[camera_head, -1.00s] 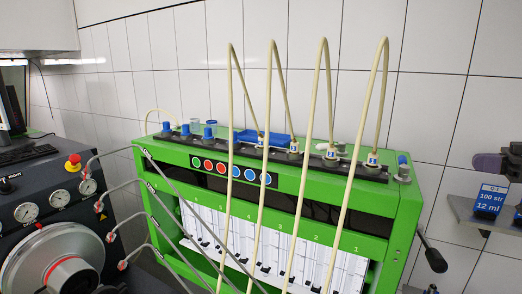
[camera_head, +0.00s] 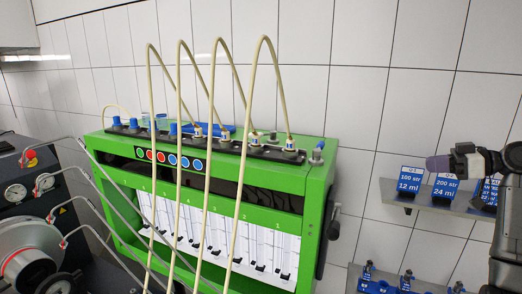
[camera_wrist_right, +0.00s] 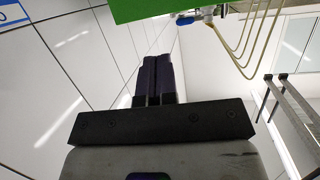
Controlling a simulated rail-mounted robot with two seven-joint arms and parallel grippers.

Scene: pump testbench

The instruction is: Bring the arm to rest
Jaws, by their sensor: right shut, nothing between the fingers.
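My right gripper (camera_head: 438,164) reaches in from the right edge in the head view, in front of the wall shelf's labels. Its dark purple fingers point left and are shut with nothing between them. In the right wrist view its closed fingers (camera_wrist_right: 158,79) lie side by side, with white wall tiles behind. The right arm (camera_head: 507,215) bends down along the right edge of the head view. My left gripper does not show.
The green pump testbench (camera_head: 318,215) stands left of the gripper, with beige hoses (camera_head: 237,165) arching above it. A shelf (camera_head: 425,204) with blue labels (camera_head: 409,181) is by the gripper. Below is a rack of blue parts (camera_head: 405,284). Open space separates bench and gripper.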

